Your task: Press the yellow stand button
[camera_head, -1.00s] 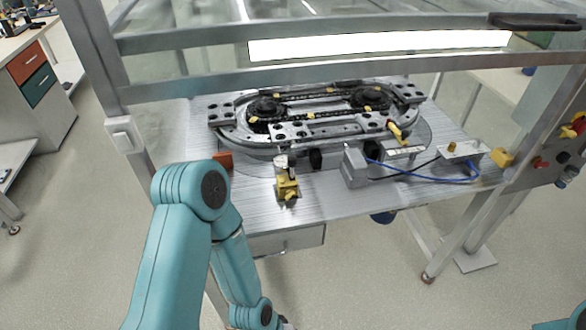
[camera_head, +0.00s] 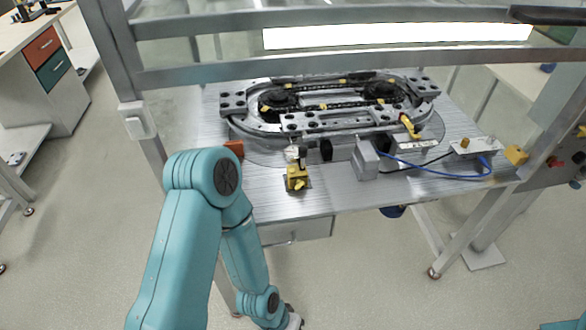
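A grey control panel (camera_head: 550,172) is fixed to the frame post at the right edge. It carries a red button (camera_head: 556,162), and a yellow part (camera_head: 581,132) is cut by the picture edge. I cannot tell for sure whether that yellow part is the stand button. My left arm reaches down from the lower left, in front of the table. Its end (camera_head: 294,321) is at the bottom edge, well left of and below the panel, and the fingers do not show clearly. Only a teal bit of my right arm shows in the lower right corner; its gripper is out of view.
The oval ring track (camera_head: 335,122) lies on the metal table (camera_head: 350,198). Frame bars cross above. The floor before the table is clear.

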